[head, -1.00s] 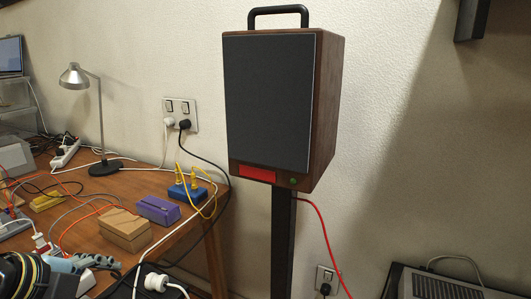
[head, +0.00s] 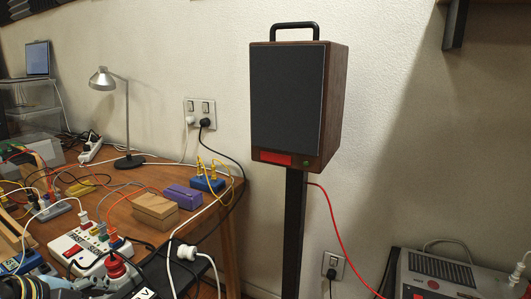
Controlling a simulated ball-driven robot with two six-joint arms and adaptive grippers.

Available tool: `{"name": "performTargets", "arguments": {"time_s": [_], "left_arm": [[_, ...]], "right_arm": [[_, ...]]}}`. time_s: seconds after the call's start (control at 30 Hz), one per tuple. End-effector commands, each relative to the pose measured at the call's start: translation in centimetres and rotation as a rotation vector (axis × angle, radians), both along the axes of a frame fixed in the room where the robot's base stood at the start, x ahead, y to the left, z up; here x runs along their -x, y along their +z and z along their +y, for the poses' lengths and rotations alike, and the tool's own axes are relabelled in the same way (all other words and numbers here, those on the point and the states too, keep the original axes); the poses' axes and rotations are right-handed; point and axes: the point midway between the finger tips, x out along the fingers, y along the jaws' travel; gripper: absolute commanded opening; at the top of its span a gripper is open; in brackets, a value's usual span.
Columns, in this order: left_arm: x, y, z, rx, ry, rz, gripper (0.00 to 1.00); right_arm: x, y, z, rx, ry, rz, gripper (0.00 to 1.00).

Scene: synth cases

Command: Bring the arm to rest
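What seems to be part of my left arm and gripper (head: 58,286) shows at the bottom left edge as grey and dark pieces, low in front of the wooden table (head: 130,222). It is mostly cut off by the frame, and its fingers cannot be made out clearly. My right arm and gripper are not in view.
A brown speaker (head: 290,105) with a handle stands on a black post. The table holds a wooden box (head: 155,212), purple block (head: 182,195), blue block (head: 207,183), lamp (head: 128,162), power strip (head: 85,243) and many cables. A grey device (head: 440,275) sits lower right.

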Motion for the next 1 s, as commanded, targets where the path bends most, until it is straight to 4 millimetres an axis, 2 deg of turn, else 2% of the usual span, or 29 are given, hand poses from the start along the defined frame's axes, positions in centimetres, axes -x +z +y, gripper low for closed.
{"name": "performTargets", "arguments": {"time_s": [0.43, 0.83, 1.0], "left_arm": [[7.6, -0.7, -1.3, 0.233, 0.544, 0.169, 0.59], [14.9, 0.2, -1.5, 0.401, 1.142, 0.263, 0.59], [13.6, -5.3, -0.9, 0.384, 1.141, 0.280, 0.59]], "right_arm": [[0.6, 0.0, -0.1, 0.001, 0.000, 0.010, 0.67], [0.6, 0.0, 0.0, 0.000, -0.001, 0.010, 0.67], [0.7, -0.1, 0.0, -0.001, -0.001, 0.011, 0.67]]}}
